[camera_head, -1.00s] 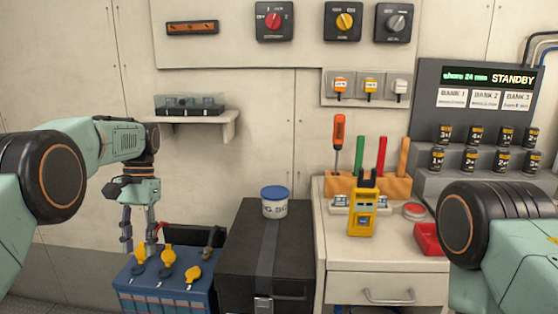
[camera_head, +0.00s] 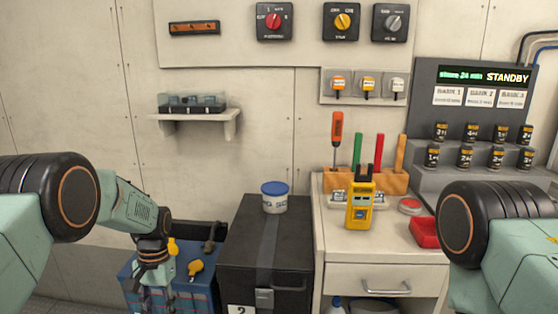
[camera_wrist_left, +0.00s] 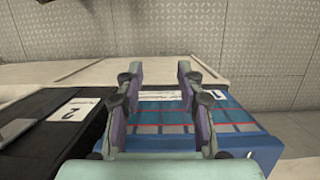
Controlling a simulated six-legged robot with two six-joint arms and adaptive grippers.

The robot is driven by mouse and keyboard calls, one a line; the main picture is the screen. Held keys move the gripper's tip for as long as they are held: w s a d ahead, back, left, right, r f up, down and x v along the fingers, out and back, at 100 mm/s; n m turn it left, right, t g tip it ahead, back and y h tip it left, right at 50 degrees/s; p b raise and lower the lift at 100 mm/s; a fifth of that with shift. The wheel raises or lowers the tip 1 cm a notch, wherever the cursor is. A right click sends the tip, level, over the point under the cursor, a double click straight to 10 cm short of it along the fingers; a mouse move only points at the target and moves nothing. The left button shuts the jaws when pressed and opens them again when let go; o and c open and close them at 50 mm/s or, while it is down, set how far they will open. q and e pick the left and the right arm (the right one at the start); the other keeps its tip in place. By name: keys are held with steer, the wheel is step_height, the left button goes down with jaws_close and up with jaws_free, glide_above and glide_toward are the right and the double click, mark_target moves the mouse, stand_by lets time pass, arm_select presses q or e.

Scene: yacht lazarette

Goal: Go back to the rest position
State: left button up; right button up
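My left gripper (camera_head: 160,296) is low at the left in the head view, in front of the blue battery (camera_head: 203,291) with yellow caps. In the left wrist view my left gripper (camera_wrist_left: 160,85) has its two fingers spread apart, with nothing between them. The blue battery (camera_wrist_left: 225,115) shows behind and between the fingers there. In the head view my left wrist hides part of the battery top, and the fingertips run near the bottom edge. Of my right arm only the upper part shows at the right; its gripper is out of view.
A black box (camera_head: 255,235) with a blue-lidded tub (camera_head: 275,197) on it stands right of the battery. A cabinet (camera_head: 340,262) holds a yellow meter (camera_head: 359,207), a tool block (camera_head: 378,180) and a red tray (camera_head: 424,233). A wall shelf (camera_head: 195,119) is above left.

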arm_select(q)
steer(key=s+d+f+t, duration=0.1)
steer(key=s+d+f, duration=0.1)
steer(key=s+f, duration=0.6)
steer(key=s+d+f, duration=0.2)
steer(key=s+f, duration=0.5)
steer(key=s, duration=0.4)
steer(key=s+r+t, duration=0.1)
steer(key=s+r, duration=0.1)
steer(key=s, duration=0.7)
steer(key=s+r+n, duration=0.1)
steer(key=s+r, duration=0.1)
steer(key=s, duration=0.6)
steer(key=shift+s+d+t, duration=0.4)
steer(key=shift+d, duration=0.05)
stand_by(0.9)
